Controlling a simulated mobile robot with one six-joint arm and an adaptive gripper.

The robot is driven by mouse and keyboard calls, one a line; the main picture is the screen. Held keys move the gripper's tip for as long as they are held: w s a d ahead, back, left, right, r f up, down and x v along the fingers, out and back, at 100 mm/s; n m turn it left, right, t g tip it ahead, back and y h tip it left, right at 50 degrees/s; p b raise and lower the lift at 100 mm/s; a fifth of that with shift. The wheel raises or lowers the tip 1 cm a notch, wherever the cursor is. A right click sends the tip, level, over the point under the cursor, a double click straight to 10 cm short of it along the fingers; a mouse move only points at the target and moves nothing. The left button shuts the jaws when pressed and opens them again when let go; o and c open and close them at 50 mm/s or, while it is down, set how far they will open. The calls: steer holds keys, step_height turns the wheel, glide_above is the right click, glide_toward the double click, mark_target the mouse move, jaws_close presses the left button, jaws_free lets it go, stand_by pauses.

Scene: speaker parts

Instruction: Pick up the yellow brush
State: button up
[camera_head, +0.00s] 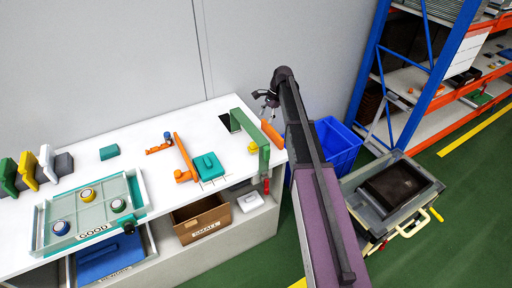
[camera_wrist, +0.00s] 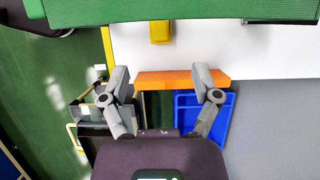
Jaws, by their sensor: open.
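A yellow upright piece (camera_head: 46,163), which looks like the yellow brush, stands at the far left of the white table in the head view. It is between a green upright piece (camera_head: 28,170) and a white-and-grey one. My gripper (camera_head: 267,99) is at the table's right end, raised and far from it. In the wrist view my gripper (camera_wrist: 161,82) has its fingers spread with nothing held between them. An orange block (camera_wrist: 180,77) shows below the fingertips. A small yellow part (camera_wrist: 160,32) shows beside a green frame; I cannot tell that it is a brush.
The green frame (camera_head: 250,140) stands near the table's right end. A teal box (camera_head: 207,166) and orange parts lie mid-table. A tray marked GOOD (camera_head: 92,236) is at the front left. A blue bin (camera_head: 338,146) and a blue-and-orange rack (camera_head: 440,60) stand to the right.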

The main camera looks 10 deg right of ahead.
steer(key=shift+d+f, duration=0.1)
steer(key=shift+f, duration=0.05)
steer(key=b, duration=0.8)
glide_above(256, 146)
steer(key=w+d, duration=0.2)
step_height(256, 146, down, 8)
steer(key=shift+d+r, duration=0.1)
steer(key=shift+d, duration=0.05)
steer(key=shift+b+x, duration=2.35)
steer(key=shift+x, duration=0.2)
jaws_close()
